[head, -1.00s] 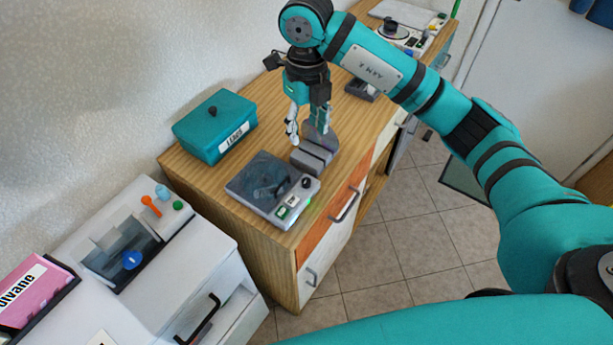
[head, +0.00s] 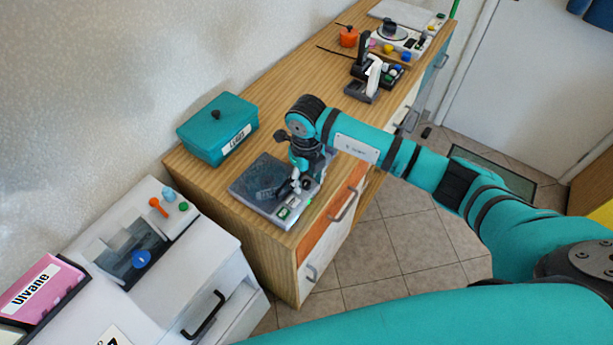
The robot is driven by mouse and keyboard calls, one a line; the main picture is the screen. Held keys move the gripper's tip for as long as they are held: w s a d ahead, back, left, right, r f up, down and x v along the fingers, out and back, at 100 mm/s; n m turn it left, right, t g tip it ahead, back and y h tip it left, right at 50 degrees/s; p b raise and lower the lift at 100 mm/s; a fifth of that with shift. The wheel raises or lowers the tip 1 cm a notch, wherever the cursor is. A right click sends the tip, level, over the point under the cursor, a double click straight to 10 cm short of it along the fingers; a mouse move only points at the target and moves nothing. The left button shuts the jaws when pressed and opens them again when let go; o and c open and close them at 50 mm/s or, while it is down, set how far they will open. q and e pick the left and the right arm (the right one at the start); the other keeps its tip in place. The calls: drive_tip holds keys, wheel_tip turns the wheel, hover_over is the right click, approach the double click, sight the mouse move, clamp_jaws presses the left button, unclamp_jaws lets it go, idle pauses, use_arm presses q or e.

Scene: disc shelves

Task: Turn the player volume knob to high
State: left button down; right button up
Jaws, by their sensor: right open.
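The player (head: 248,183) is a flat grey box with a dark translucent lid, near the front end of the wooden cabinet top. A green switch (head: 283,213) and a small display sit on its front strip. My right gripper (head: 296,186) points down over the player's right side, where its dark round knob is. The gripper is open, with its fingertips close around or just above the knob. The gripper mostly hides the knob, so I cannot tell its setting or whether the fingers touch it. My left gripper is out of view.
A teal lidded box (head: 217,128) stands left behind the player. A grey stand with a white bottle-like item (head: 373,78), an orange pot (head: 348,36) and a turntable (head: 395,38) stand farther back. A white machine (head: 165,265) is at lower left.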

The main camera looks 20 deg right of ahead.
drive_tip(key=shift+f, duration=0.25)
clamp_jaws()
drive_tip(key=shift+m, duration=0.3)
